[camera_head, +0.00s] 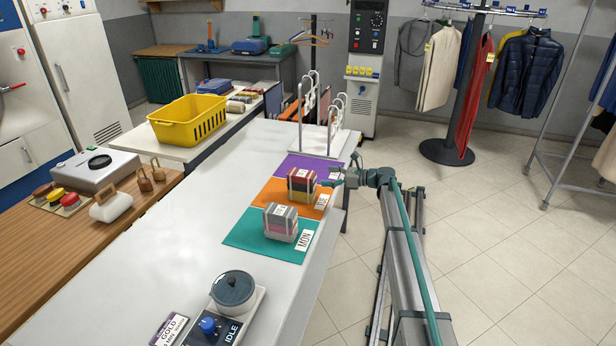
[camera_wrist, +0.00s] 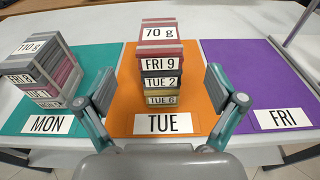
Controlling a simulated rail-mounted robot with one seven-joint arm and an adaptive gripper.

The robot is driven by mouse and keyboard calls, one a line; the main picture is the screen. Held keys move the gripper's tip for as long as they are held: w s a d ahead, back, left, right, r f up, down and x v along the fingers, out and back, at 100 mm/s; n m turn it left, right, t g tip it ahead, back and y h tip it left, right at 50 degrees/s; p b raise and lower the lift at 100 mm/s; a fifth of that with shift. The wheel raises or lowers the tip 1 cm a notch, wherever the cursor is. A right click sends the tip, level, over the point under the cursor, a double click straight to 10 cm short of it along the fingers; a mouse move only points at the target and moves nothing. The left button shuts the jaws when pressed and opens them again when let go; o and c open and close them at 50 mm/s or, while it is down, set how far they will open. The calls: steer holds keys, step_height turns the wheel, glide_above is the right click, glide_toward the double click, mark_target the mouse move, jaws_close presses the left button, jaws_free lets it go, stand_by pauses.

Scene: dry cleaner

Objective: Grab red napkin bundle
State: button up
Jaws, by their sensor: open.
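A red napkin bundle (camera_wrist: 143,50) tops the stack on the orange TUE mat (camera_wrist: 122,100); its labels read 70 g and FRI 9. The same red bundle (camera_head: 301,176) shows in the head view. My gripper (camera_wrist: 160,85) is open and empty, its fingers spread left and right of the TUE stack on its near side, apart from it. In the head view my gripper (camera_head: 338,178) is at the table's right edge beside this stack.
A grey-topped stack (camera_wrist: 30,66) with pinkish layers stands on the teal MON mat (camera_wrist: 95,58). The purple FRI mat (camera_wrist: 245,80) looks bare. A white rack (camera_head: 318,145) stands behind the mats. A round lidded pot (camera_head: 233,288) on a scale is at the near end. The table's left side is clear.

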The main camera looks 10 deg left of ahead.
mark_target(307, 174)
steer(key=p+x, duration=0.3)
steer(key=x, duration=0.5)
steer(key=shift+a+f, duration=0.1)
steer(key=shift+a, duration=0.1)
steer(key=shift+a+f, duration=0.15)
steer(key=shift+a, duration=0.05)
steer(key=c, duration=1.3)
